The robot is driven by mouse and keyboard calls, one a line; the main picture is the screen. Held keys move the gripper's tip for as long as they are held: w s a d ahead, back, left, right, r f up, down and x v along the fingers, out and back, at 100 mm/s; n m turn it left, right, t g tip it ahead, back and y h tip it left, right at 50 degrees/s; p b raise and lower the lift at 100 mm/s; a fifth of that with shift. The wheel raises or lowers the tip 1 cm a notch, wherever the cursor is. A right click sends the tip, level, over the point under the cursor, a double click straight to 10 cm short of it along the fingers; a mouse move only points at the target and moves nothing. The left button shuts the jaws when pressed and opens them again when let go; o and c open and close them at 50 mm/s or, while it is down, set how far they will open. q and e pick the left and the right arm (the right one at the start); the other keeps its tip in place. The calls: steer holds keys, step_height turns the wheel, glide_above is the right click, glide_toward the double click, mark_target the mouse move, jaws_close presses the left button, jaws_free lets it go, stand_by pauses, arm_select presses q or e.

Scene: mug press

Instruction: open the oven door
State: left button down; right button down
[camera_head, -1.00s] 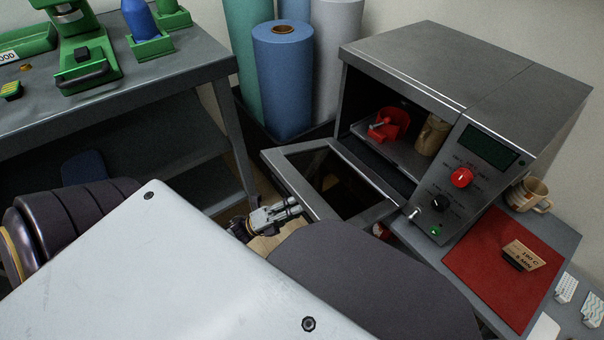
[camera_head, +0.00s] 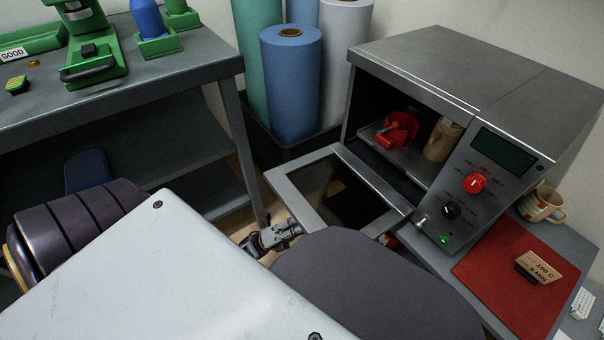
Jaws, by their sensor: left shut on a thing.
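The grey oven (camera_head: 455,75) stands at the right with its front open. Its door (camera_head: 295,201), a metal frame around a dark window, is swung down and juts out toward the left, close to flat. My left gripper (camera_head: 288,230) is at the door's outer edge, shut on the door handle. The handle itself is mostly hidden by the fingers and my arm. Inside the oven a red object (camera_head: 397,130) and a tan mug (camera_head: 442,140) sit on a grey shelf. My right gripper is not in view.
A control panel with a red knob (camera_head: 475,183) is beside the opening. A red mat (camera_head: 510,280) and a striped mug (camera_head: 541,204) are right of it. Tall rolls (camera_head: 291,85) stand behind the door. A grey workbench (camera_head: 190,70) is at the left.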

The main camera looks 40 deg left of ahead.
arm_select(q)
steer(key=shift+s+a+f, duration=0.1)
steer(key=shift+s+f, duration=0.05)
steer(key=c, duration=1.7)
jaws_free()
steer(key=v, duration=1.2)
steer(key=shift+a, duration=0.15)
